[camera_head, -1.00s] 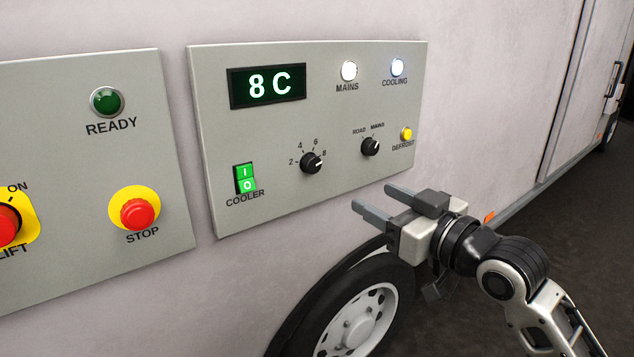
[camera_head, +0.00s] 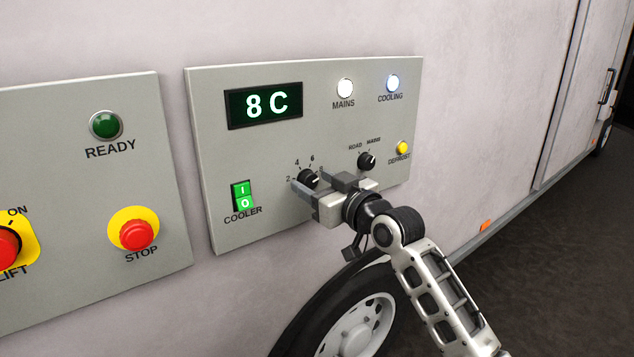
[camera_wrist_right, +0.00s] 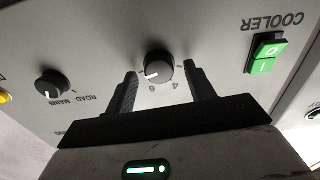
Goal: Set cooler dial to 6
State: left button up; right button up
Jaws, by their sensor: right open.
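The black cooler dial (camera_head: 308,177) sits on the grey panel, with scale marks 2, 4, 6 and 8 around it. In the right wrist view the dial (camera_wrist_right: 158,66) shows a white pointer mark slanting to the lower left, to the left of the 6; the 8 is hidden there. The display (camera_head: 265,104) reads 8 C. My right gripper (camera_head: 317,182) is open in front of the dial. In the wrist view its fingers (camera_wrist_right: 161,84) stand on either side of the dial, with gaps visible. My left gripper is not in view.
The green cooler switch (camera_head: 242,196) is left of the dial. The road/mains knob (camera_head: 367,161) and yellow defrost button (camera_head: 403,148) are to its right. A red stop button (camera_head: 136,235) is on the left panel. A wheel (camera_head: 362,325) is below.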

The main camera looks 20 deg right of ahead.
jog(key=c, duration=1)
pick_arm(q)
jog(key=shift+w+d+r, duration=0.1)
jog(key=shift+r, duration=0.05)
pick_arm(e)
jog(key=shift+n, duration=0.3)
jog(key=n+p, duration=0.1)
jog(key=n, duration=0.3)
jog(key=n+p, duration=0.1)
jog(key=n, duration=0.1)
jog(key=shift+n, duration=0.3)
pick_arm(q)
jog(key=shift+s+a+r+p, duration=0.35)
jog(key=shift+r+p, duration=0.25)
jog(key=shift+p, duration=0.1)
pick_arm(e)
jog(key=shift+a+n, duration=0.1)
jog(key=shift+n, duration=1.1)
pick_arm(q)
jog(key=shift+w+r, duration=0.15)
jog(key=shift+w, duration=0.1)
pick_arm(e)
jog(key=shift+f, duration=0.1)
